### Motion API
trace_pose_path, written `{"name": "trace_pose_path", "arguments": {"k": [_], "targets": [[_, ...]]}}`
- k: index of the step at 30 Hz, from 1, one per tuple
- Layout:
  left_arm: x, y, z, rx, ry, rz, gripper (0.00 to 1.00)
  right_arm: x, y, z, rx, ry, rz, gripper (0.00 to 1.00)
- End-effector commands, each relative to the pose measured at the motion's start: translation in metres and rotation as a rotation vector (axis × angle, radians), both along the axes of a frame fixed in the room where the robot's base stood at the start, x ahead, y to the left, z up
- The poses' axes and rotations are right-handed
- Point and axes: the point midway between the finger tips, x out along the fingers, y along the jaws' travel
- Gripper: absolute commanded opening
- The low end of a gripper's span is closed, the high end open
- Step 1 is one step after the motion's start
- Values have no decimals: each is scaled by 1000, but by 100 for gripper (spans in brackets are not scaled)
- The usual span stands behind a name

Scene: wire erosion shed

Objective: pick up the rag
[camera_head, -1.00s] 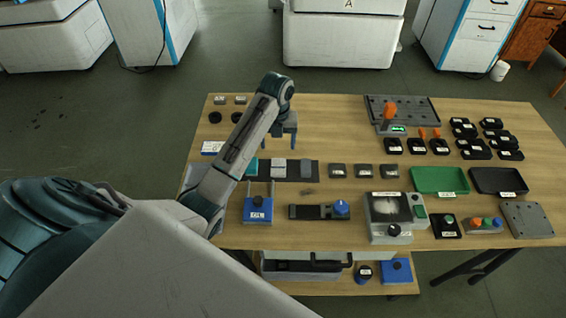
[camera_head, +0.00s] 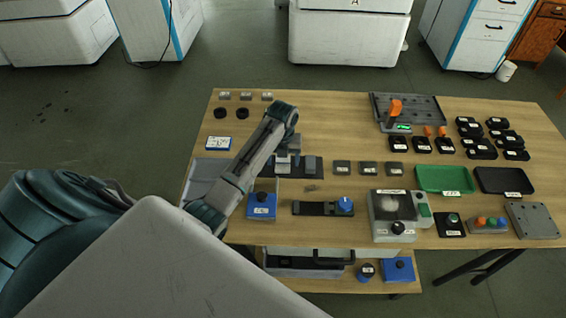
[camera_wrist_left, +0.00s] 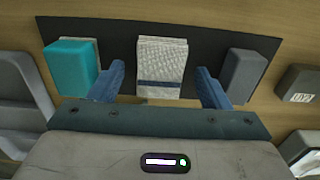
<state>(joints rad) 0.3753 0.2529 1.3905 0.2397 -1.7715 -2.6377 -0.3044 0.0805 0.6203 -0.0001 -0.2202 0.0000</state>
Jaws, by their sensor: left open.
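The rag (camera_wrist_left: 162,58) is a folded whitish textured cloth with a dark blue stripe. It lies on a black mat (camera_wrist_left: 115,40) between a teal block (camera_wrist_left: 70,65) and a dark grey block (camera_wrist_left: 246,72). My left gripper (camera_wrist_left: 160,82) is open, with one blue finger at each side of the rag's near part and gaps between. In the head view my left gripper (camera_head: 287,150) is low over the mat and partly hides the rag (camera_head: 281,167). My right gripper is not in view.
A blue-based stand (camera_head: 261,207) and a black fixture with a blue knob (camera_head: 322,208) are in front of the mat. Small grey blocks (camera_head: 368,168) lie to its right. Green (camera_head: 443,190) and black (camera_head: 503,191) trays are farther right. Bare table lies behind the mat.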

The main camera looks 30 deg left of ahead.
Motion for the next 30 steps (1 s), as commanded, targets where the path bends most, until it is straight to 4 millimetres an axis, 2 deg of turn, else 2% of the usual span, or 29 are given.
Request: {"name": "trace_pose_path", "arguments": {"k": [2,9,10,20,25,29,30], "targets": [[0,0,0,0,0,0,71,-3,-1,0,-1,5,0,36],[0,0,0,0,0,0,26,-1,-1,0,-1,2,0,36],[0,0,0,0,0,0,23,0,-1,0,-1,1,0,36],[1,0,3,0,-2,0,23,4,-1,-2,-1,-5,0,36],[1,0,15,1,-4,0,23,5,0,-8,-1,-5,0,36],[1,0,35,1,-5,-1,23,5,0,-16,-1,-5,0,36],[-6,-7,34,-2,-1,-3,23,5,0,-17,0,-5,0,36]]}}
